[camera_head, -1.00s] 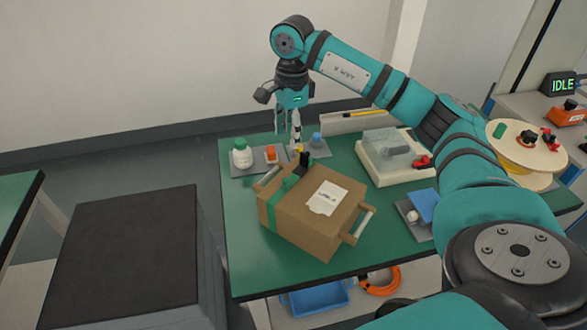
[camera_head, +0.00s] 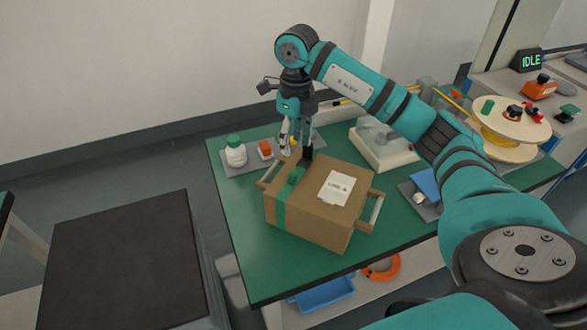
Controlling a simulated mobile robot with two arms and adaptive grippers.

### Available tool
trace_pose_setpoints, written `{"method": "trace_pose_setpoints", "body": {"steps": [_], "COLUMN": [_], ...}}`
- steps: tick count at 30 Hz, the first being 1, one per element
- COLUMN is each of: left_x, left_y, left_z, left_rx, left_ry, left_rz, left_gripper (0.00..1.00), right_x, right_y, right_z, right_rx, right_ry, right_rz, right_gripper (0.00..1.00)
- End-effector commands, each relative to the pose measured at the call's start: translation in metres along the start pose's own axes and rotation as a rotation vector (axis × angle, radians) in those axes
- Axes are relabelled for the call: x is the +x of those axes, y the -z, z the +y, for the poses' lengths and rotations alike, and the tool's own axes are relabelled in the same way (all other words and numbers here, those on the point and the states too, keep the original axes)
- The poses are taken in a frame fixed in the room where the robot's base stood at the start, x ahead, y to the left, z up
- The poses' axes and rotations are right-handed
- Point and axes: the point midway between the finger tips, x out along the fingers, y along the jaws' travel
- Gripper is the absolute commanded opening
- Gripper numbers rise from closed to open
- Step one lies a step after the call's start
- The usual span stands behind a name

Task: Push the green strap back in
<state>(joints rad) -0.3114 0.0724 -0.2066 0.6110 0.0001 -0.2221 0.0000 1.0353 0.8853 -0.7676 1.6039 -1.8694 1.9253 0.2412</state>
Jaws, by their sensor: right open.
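A brown box (camera_head: 318,224) with a white label and side handles sits on the green table. A green strap (camera_head: 280,213) runs down its left front face and over the top, where a green piece (camera_head: 291,177) sits beside a small black upright part (camera_head: 305,158). My right gripper (camera_head: 287,146) points down just behind the box's far left top edge, close to the black part. It is open; no held object can be made out. Whether its fingers touch anything is too small to tell. My left gripper is out of view.
A white bottle with green cap (camera_head: 235,153) and an orange item (camera_head: 265,149) stand on a grey mat left of the gripper. A clear-topped case (camera_head: 383,146) is behind right, and a reel (camera_head: 505,125) farther right. The table's left front is clear.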

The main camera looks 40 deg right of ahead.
Motion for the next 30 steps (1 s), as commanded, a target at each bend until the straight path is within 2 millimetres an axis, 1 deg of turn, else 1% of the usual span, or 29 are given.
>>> {"method": "trace_pose_setpoints", "body": {"steps": [1, 6, 8, 12, 15, 18, 26, 29, 30], "left_x": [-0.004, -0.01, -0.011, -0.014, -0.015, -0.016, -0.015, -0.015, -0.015], "left_y": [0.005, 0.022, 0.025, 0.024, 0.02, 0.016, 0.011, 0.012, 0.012], "left_z": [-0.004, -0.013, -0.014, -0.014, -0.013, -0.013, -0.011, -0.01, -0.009], "left_rx": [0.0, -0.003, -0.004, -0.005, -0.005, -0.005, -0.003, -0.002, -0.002], "left_ry": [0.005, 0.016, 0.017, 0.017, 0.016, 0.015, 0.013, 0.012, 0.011], "left_rz": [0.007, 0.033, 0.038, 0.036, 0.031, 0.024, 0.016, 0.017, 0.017], "left_gripper": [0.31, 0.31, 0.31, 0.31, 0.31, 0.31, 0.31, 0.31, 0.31], "right_x": [0.011, 0.047, 0.058, 0.079, 0.088, 0.093, 0.094, 0.094, 0.094], "right_y": [0.002, 0.001, 0.001, 0.0, 0.0, 0.0, 0.0, 0.0, 0.0], "right_z": [0.0, 0.0, 0.0, 0.0, 0.0, 0.0, 0.0, 0.0, 0.0], "right_rx": [0.0, 0.001, 0.0, 0.0, 0.0, 0.0, -0.001, -0.001, -0.001], "right_ry": [-0.001, -0.001, 0.0, -0.001, 0.0, 0.0, 0.001, 0.001, 0.001], "right_rz": [0.005, 0.005, 0.004, 0.001, 0.0, -0.001, -0.001, -0.001, -0.001], "right_gripper": [0.44, 0.44, 0.44, 0.44, 0.44, 0.44, 0.44, 0.33, 0.28]}}
